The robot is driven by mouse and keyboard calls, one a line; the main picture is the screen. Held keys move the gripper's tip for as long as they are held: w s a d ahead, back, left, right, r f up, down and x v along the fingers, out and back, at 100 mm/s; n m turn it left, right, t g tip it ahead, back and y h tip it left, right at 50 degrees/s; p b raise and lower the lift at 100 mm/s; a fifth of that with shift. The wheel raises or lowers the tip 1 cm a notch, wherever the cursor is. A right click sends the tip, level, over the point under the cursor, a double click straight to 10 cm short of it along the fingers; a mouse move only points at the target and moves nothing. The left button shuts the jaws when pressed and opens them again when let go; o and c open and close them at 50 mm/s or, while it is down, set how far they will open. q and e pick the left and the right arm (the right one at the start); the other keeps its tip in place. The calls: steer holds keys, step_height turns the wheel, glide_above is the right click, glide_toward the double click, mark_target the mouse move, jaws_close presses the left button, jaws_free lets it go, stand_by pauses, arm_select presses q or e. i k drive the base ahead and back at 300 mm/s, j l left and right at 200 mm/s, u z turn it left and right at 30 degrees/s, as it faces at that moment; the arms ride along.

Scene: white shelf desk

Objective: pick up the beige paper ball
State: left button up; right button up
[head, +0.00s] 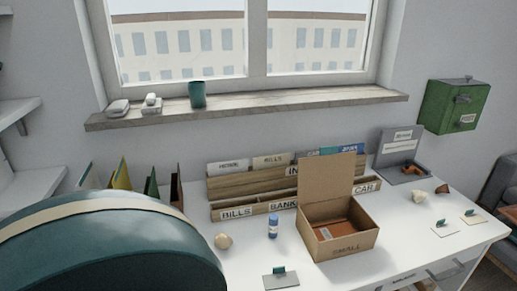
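A small beige ball (223,241) lies on the white desk (240,262), left of a small blue and white bottle (273,227). A second pale, cream crumpled piece (419,196) lies at the right of the desk, beside a small brown piece (442,189). Both pale pieces are small in the head view, so their material is hard to tell. Neither my left nor my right gripper is in view.
A grey box (398,145) stands at the back right. A small card (281,280) lies in front. A large teal rounded form hides the lower left.

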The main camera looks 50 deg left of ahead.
mark_target(222, 241)
steer(key=u, duration=2)
steer(key=k+l+z, duration=0.1)
steer(key=z, duration=0.7)
steer(key=i, duration=0.4)
